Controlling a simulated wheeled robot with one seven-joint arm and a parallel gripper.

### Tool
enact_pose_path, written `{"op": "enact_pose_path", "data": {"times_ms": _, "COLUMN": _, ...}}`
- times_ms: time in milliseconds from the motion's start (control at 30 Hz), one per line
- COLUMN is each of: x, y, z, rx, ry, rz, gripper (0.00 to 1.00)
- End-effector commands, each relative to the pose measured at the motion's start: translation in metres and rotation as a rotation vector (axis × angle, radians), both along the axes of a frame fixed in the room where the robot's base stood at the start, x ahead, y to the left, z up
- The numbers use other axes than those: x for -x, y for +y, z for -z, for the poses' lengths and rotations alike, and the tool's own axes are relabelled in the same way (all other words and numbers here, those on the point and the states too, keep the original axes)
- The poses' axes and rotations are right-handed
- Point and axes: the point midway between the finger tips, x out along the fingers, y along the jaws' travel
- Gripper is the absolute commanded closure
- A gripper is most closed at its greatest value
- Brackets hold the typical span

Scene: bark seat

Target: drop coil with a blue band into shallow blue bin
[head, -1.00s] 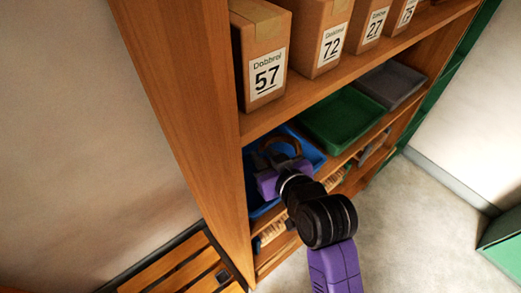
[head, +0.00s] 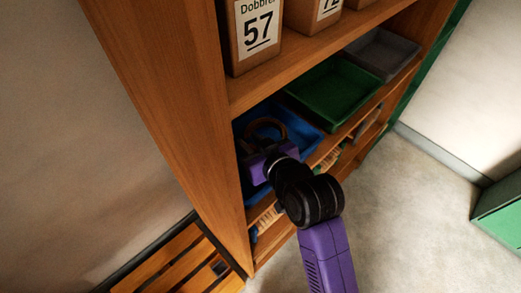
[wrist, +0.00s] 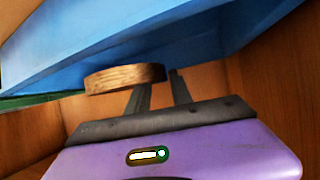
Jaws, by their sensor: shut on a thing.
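A brown coil (head: 267,119) is a ring held at the tips of my gripper (head: 256,145), and the ring lies over the shallow blue bin (head: 304,138) in the head view. In the wrist view the coil (wrist: 112,79) shows edge-on with a tan, grained side. The dark fingers of my gripper (wrist: 160,82) are shut on its right part. The blue bin (wrist: 200,35) fills the upper part of the wrist view, behind the coil. I cannot make out a blue band on the coil. The coil's height above the bin floor is unclear.
A green tray (head: 335,92) and a grey tray (head: 383,55) stand right of the blue bin on the same shelf. Numbered cardboard boxes (head: 257,35) sit on the shelf above. A wooden side panel (head: 165,90) closes off the left. A slatted bench (head: 180,262) stands lower left.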

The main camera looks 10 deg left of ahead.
Motion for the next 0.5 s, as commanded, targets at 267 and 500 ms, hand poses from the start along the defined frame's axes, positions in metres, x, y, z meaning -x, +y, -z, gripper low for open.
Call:
{"op": "enact_pose_path", "data": {"times_ms": 267, "x": 0.0, "y": 0.0001, "z": 0.0003, "rx": -0.001, "ry": -0.001, "rz": 0.0, "gripper": 0.72}}
{"op": "enact_pose_path", "data": {"times_ms": 500, "x": 0.0, "y": 0.0001, "z": 0.0003, "rx": -0.001, "ry": -0.001, "rz": 0.0, "gripper": 0.48}}
